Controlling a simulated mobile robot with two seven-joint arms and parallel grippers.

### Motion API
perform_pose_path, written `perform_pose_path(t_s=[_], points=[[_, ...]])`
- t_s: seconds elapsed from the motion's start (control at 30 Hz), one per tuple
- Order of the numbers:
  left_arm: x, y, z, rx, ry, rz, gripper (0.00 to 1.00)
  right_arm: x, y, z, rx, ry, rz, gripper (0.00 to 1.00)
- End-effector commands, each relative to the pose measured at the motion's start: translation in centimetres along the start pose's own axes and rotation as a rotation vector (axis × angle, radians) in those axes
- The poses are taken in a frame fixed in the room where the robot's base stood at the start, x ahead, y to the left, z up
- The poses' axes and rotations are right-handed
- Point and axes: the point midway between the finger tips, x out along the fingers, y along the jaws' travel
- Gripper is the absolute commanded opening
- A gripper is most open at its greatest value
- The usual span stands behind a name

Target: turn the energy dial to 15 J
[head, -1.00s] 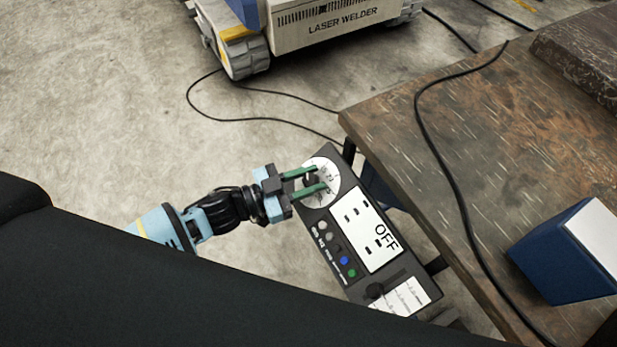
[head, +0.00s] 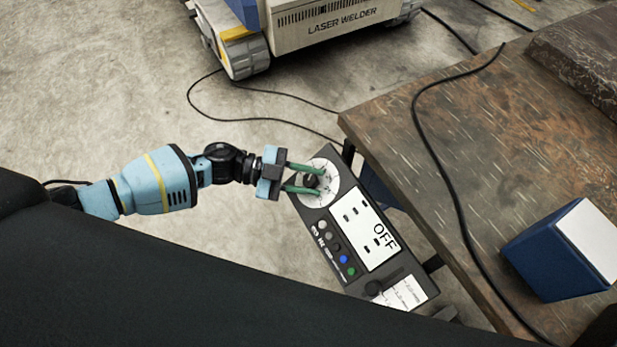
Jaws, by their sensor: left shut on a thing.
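The control panel (head: 322,268) is a dark slanted box beside the table. The energy dial is a black knob (head: 311,181) on a round white scale (head: 330,168) at the panel's upper end. My left gripper (head: 320,181) comes in from the left, its two green fingers on either side of the knob and shut on it. The scale's figures and the knob's pointer are too small or covered to read. The display (head: 366,232) shows OFF. My right gripper is not in view.
Several small buttons (head: 343,259) and a slider knob (head: 373,287) are lower on the panel. A rusty-brown table (head: 440,130) with a black cable and a blue box (head: 560,255) stands to the right. The laser welder (head: 330,28) is at the back.

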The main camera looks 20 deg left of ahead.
Motion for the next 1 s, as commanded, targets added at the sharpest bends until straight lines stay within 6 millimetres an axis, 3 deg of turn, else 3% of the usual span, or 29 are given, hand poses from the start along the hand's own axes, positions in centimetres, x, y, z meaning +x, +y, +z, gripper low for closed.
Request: perform_pose_path(t_s=[0.73, 0.77, 0.9, 1.0], points=[[0.02, -0.02, -0.01, 0.056, 0.001, 0.080, 0.06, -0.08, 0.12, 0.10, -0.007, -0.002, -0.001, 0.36], [0.02, -0.02, -0.01, 0.056, 0.001, 0.080, 0.32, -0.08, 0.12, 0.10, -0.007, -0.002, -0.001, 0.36], [0.02, -0.02, -0.02, 0.056, 0.001, 0.080, 0.50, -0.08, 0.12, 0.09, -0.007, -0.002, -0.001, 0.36], [0.02, -0.02, -0.01, 0.056, 0.001, 0.079, 0.51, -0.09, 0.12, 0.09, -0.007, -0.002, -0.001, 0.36]])
